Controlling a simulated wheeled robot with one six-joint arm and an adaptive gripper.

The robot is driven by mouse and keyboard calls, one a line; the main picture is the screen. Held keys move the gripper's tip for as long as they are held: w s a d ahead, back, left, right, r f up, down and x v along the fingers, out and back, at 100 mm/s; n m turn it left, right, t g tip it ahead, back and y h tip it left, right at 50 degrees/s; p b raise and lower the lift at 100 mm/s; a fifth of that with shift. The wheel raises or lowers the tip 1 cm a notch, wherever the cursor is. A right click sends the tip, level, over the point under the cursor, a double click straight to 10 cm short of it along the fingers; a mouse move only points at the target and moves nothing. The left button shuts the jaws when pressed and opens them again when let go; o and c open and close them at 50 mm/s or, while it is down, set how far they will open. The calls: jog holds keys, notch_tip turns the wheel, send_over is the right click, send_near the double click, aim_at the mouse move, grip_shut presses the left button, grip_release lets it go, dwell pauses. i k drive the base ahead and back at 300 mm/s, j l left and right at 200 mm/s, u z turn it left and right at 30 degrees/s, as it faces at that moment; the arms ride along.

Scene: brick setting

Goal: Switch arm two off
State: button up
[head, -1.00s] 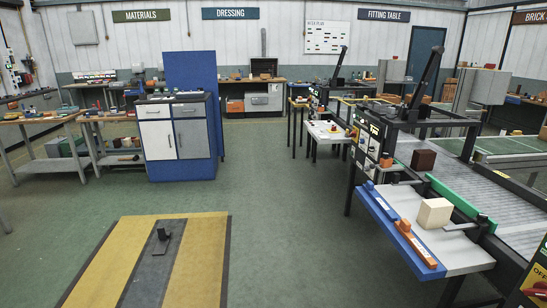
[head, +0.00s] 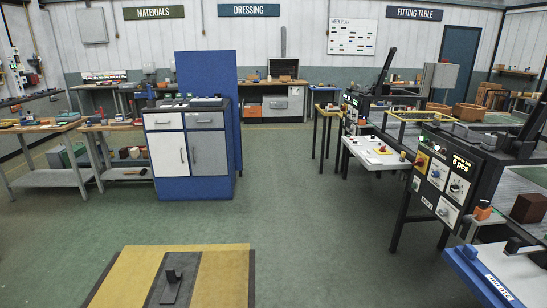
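My gripper is out of view. A black control panel (head: 443,180) stands at the right on the front of a machine. It has a lit display reading "0 pcs" (head: 463,163), a red button on yellow (head: 421,161) and several round dials on white plates. Its small labels are too small to read. Farther back, a white sloping desk (head: 362,160) carries a red button on yellow (head: 382,149) and small knobs. Another dark panel (head: 352,112) stands behind it. I cannot tell which control belongs to arm two.
A blue cabinet (head: 222,150) with white and grey doors stands left of centre. A yellow-and-grey floor plate (head: 223,275) with a black upright piece (head: 172,273) lies in front. A blue-edged table (head: 483,277) juts in at lower right. Green floor between is clear.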

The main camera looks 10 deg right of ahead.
aim_at(419, 162)
jog(key=i, duration=1.8)
jog(key=i+j+z, duration=0.15)
jog(key=i+z, duration=0.35)
jog(key=i+j+z, duration=0.45)
jog(key=i, duration=0.25)
jog(key=i+j+z, duration=0.5)
